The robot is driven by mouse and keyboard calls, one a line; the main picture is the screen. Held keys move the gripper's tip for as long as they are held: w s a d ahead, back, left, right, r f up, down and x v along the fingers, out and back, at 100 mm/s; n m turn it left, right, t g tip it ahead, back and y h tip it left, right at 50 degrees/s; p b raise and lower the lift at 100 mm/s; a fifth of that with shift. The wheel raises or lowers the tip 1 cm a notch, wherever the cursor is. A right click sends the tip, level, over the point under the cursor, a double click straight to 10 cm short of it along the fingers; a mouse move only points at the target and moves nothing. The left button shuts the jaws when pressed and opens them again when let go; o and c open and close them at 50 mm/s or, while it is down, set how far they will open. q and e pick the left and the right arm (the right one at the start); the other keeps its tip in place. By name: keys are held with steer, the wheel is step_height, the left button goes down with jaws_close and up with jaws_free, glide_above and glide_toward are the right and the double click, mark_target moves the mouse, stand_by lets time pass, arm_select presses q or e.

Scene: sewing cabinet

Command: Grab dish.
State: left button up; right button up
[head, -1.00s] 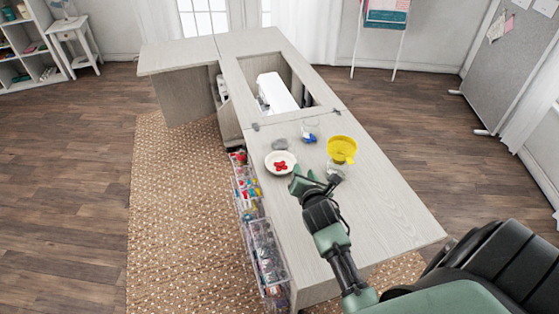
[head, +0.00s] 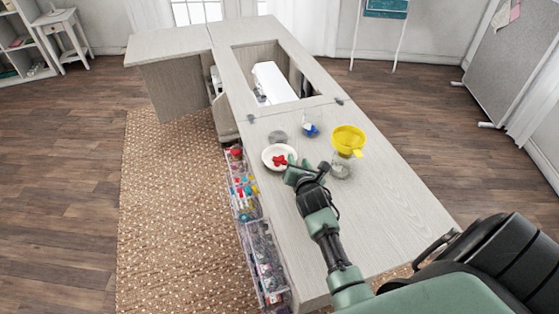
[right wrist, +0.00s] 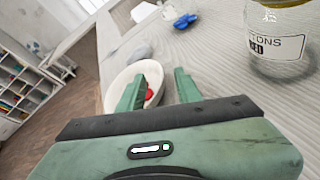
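A small white dish (head: 268,161) with red pieces (head: 280,160) in it sits on the cabinet top near its left edge. My right gripper (head: 299,168) is at the dish's near right side in the head view. In the right wrist view its two green fingers (right wrist: 158,90) are spread apart, and the dish (right wrist: 118,88) lies just beyond and around the left finger. The left finger overlaps the dish rim; I cannot tell whether it touches. Nothing shows between the fingers as held. My left gripper is not in view.
A glass jar (head: 341,168) with a yellow funnel (head: 348,139) stands right of the dish. A small container with blue pieces (head: 311,130) and a grey disc (head: 278,136) are behind. Clear drawers (head: 262,262) hang along the left side. The cabinet top's near right is bare.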

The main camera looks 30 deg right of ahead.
steer(key=x, duration=0.4)
steer(key=shift+w+a+f, duration=0.1)
steer(key=shift+a+f, duration=0.05)
steer(key=shift+f, duration=0.1)
jaws_close()
steer(key=shift+r, duration=0.1)
